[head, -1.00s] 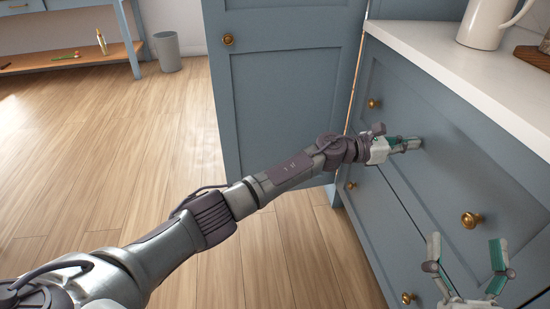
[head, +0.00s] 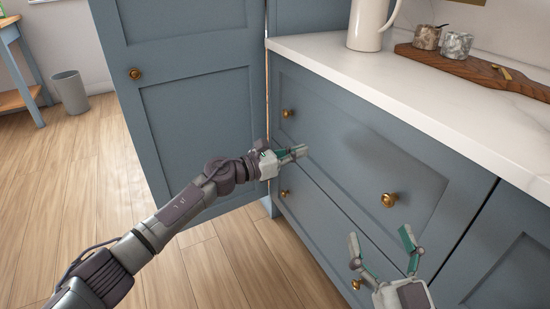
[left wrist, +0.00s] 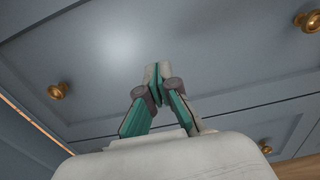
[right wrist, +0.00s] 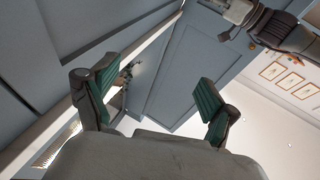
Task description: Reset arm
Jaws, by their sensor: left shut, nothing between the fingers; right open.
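My left gripper (head: 296,154) is shut and empty, in front of the upper blue drawer (head: 345,150) near its left end. In the left wrist view its fingers (left wrist: 156,75) meet at the tips against the drawer front, and I cannot tell whether they touch it. My right gripper (head: 381,245) is open and empty, low in front of the drawers and below the right brass knob (head: 389,200). In the right wrist view its two fingers (right wrist: 155,95) stand wide apart with nothing between them.
A blue cabinet door (head: 195,110) stands open at the left. The white counter (head: 420,105) carries a white jug (head: 368,25) and a wooden board (head: 480,72) with two stone-patterned cups. A grey bin (head: 71,92) stands on the floor at the left, where wooden floor is clear.

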